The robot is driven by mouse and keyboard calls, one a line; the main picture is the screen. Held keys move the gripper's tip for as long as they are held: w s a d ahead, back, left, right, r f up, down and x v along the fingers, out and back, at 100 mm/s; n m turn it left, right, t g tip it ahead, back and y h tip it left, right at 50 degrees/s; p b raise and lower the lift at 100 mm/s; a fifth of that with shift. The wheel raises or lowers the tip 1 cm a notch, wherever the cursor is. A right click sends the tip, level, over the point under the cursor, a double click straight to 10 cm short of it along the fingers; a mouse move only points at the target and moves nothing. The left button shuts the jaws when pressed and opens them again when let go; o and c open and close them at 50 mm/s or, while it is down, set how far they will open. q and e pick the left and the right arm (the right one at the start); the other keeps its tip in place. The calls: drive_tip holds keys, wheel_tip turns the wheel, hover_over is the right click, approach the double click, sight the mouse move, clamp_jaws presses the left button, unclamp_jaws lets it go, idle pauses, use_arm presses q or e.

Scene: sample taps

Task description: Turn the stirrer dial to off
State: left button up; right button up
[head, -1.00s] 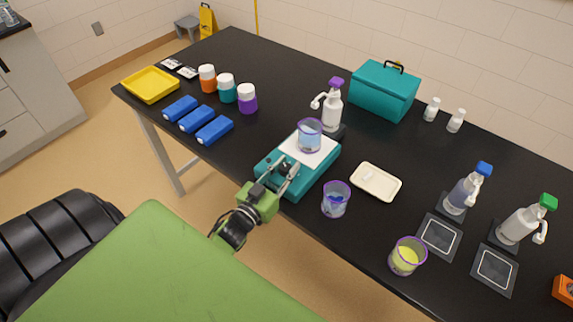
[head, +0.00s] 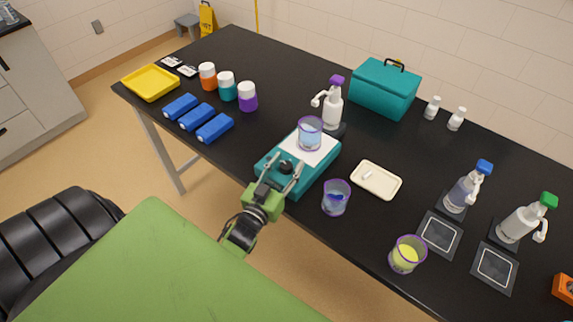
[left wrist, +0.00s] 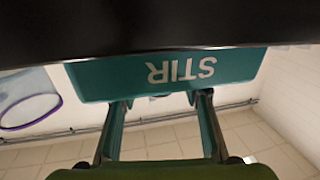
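The stirrer (head: 325,172) is a teal box with a white top plate on the black table in the head view. A small dark round knob, which looks like the dial (head: 285,167), is on its near part. In the left wrist view the stirrer's teal face (left wrist: 235,66) bears the word STIR, upside down. My left gripper (head: 281,165) is open, its two fingers apart on either side of the knob. Its fingers (left wrist: 160,97) also show apart in the left wrist view, with nothing clearly held. I cannot tell whether they touch the knob. My right gripper is not in view.
A beaker of blue liquid (head: 310,135) stands on the stirrer's plate. Another beaker (head: 336,199) stands close to its right, with a cream tray (head: 377,180) beyond. A white spray bottle (head: 332,105) stands behind. Blue blocks (head: 215,128) lie to the left.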

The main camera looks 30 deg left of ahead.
use_arm(q)
drive_tip(key=shift+s, duration=0.1)
drive_tip(key=s+d, duration=0.1)
drive_tip(key=s, duration=1)
drive_tip(key=shift+s+d, duration=0.3)
drive_tip(key=shift+s, duration=0.1)
